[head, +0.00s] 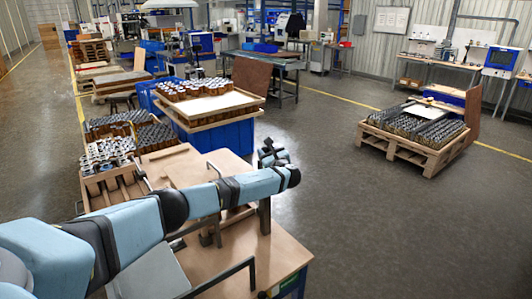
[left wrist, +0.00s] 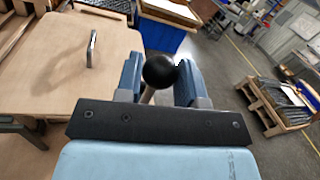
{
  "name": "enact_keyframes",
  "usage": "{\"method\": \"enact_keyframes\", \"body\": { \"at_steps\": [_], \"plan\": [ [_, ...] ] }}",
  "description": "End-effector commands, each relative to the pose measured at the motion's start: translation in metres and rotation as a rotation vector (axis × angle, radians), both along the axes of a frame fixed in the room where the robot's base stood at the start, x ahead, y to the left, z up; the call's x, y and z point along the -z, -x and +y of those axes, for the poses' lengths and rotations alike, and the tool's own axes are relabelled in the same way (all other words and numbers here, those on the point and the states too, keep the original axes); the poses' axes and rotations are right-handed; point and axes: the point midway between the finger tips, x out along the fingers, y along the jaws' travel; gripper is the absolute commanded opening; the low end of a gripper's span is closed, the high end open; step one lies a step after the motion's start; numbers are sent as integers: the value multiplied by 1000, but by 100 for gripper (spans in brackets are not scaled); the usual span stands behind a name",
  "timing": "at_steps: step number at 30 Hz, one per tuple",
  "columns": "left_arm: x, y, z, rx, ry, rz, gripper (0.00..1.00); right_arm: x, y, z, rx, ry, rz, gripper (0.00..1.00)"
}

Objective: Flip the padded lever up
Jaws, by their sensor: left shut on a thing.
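A round black knob (left wrist: 158,71) on a pale shaft (left wrist: 148,95) shows in the left wrist view. It sits between the two blue fingers of my left gripper (left wrist: 160,80), which is shut on it. I take it for the padded end of the lever; most of the lever is hidden behind the gripper body. In the head view my left gripper (head: 272,155) is at the far end of my arm, over the back right of a wooden-topped bench (head: 245,250). The knob cannot be made out there. My right gripper is not in view.
Thin metal handles stand up from the bench, one (left wrist: 92,48) clear in the left wrist view. Crates of cartridges (head: 105,155) and a blue bin (head: 215,135) stand behind the bench. A loaded pallet (head: 432,165) is at right, with open floor between.

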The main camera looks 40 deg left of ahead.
Motion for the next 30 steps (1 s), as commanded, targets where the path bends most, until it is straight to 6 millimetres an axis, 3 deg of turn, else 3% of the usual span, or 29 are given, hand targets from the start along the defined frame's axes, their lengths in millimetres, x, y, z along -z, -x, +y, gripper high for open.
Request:
{"method": "enact_keyframes", "body": {
  "at_steps": [4,5,8,20,30],
  "plan": [
    [3,0,-2,2,1,4,0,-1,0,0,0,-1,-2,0],
    [3,0,-2,2,1,4,40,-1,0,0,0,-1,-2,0],
    [3,0,-2,2,1,4,60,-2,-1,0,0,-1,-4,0],
    [3,4,-10,3,2,2,60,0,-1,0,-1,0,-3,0],
    [8,37,-75,5,3,2,60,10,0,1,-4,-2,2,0]
  ]
}}
